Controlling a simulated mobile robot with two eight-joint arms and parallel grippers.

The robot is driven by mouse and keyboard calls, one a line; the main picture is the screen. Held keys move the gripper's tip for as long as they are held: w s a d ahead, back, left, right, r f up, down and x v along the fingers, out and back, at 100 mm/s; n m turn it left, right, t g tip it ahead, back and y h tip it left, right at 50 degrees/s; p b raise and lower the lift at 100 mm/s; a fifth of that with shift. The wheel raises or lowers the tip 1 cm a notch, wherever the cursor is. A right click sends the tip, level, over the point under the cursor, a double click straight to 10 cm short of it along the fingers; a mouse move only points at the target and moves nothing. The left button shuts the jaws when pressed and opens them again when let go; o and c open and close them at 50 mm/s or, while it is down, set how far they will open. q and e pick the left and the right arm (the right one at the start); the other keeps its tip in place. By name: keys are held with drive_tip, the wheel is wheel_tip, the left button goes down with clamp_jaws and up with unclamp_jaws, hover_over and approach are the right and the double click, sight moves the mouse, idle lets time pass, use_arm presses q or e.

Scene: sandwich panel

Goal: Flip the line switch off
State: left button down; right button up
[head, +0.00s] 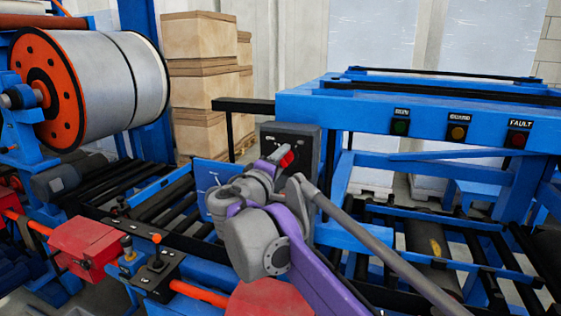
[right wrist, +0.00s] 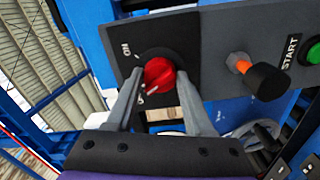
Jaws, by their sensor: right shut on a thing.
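The line switch is a red rotary knob (right wrist: 158,75) on a dark panel in the right wrist view, with an ON label above left and a partly hidden label below left. A pale mark on the knob's lower left side faces that lower label. The knob also shows in the head view (head: 287,159), on a dark control box (head: 292,138). My right gripper (right wrist: 160,82) has its two fingers on either side of the knob and is shut on it. In the head view, my right wrist hides the lower part of the box. My left gripper is out of view.
Beside the knob are an orange and black lever or button (right wrist: 258,76) and a green START button (right wrist: 313,54). A blue machine frame (head: 440,110) with RUN, GUARD and FAULT lamps stands to the right. A large coil (head: 105,85) and stacked boxes (head: 200,60) stand to the left.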

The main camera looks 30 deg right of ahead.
clamp_jaws()
drive_tip(key=n+p, duration=0.1)
drive_tip(key=n, duration=0.2)
drive_tip(key=o, duration=1)
unclamp_jaws()
drive_tip(key=shift+o, duration=0.2)
drive_tip(key=v, duration=1)
drive_tip(key=shift+s+a+b, duration=0.25)
drive_tip(key=shift+s+b, duration=0.1)
drive_tip(key=shift+b, duration=0.05)
